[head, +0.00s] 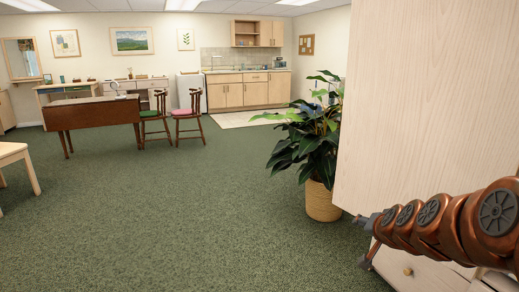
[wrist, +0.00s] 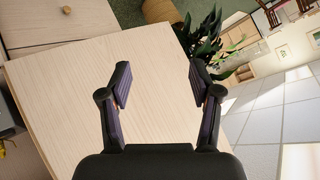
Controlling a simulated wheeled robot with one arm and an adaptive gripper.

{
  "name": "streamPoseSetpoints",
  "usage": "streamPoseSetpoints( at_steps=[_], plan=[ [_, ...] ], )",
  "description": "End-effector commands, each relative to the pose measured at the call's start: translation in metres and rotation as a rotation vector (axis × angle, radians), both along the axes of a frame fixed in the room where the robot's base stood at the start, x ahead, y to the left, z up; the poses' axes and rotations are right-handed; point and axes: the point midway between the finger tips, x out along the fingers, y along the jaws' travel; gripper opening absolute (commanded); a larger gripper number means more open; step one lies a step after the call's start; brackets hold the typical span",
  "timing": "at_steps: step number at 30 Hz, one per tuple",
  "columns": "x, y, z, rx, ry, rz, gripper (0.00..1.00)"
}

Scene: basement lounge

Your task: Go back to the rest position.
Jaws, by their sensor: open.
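My gripper (head: 362,240) is at the end of my arm, low at the right of the head view, in front of a pale wooden cabinet. In the wrist view my gripper (wrist: 162,82) has its two dark fingers spread well apart, with nothing between them. A broad pale wood panel (wrist: 155,60) of the cabinet lies behind the fingers. The same panel (head: 430,90) fills the right side of the head view. How far the fingers are from it cannot be told.
A drawer front with a round knob (head: 407,271) is below the panel. A leafy plant in a woven pot (head: 322,202) stands beside the cabinet. A brown table (head: 92,115), chairs (head: 188,112) and a kitchenette (head: 248,90) are farther back.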

Motion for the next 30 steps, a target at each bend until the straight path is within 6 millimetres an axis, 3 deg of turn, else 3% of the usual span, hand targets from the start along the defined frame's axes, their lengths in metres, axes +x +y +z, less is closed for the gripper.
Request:
streamPoseSetpoints(
  at_steps=[1,6,12,21,27,30],
  plan=[
    [-0.012,0.021,0.023,-0.002,0.040,0.056,0.63],
    [-0.062,0.077,0.046,-0.011,0.197,0.220,0.63],
    [-0.139,0.123,0.072,-0.039,0.405,0.384,0.63],
    [-0.268,0.146,0.122,-0.104,0.729,0.553,0.63],
    [-0.349,0.140,0.155,-0.147,0.936,0.610,0.63],
    [-0.376,0.135,0.166,-0.159,1.007,0.623,0.63]
  ],
)
